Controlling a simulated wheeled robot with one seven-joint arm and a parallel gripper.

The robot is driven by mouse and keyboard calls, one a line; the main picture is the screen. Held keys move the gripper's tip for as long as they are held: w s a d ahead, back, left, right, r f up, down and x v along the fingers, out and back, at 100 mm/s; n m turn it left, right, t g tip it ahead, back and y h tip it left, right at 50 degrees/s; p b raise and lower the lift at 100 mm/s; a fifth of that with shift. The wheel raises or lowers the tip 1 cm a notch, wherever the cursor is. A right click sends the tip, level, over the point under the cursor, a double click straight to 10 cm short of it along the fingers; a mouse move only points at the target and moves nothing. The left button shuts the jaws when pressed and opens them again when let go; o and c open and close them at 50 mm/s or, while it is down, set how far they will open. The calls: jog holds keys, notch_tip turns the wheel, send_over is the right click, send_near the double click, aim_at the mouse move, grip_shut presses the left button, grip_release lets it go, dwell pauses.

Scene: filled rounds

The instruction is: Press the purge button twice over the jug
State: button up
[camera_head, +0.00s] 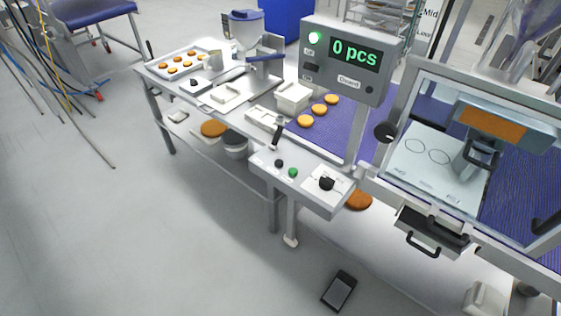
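A grey control box (303,182) stands at the front of the line. It carries a black lever (274,137), a black button (279,163), a green button (293,172) and a black rotary knob (326,184) on a white plate. The labels are too small to read, so I cannot tell which is the purge button. A small grey jug-like vessel (214,61) stands on the far bench beside a tray; I cannot tell for sure that it is the jug. My gripper is not in view.
A display panel (352,62) reads "0 pcs" with a green lamp lit. A clear framed guard (437,165) covers the machine at right. Orange rounds (319,110) lie on the blue belt (345,128). A dark handheld device (339,291) lies on the floor. Floor at left is open.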

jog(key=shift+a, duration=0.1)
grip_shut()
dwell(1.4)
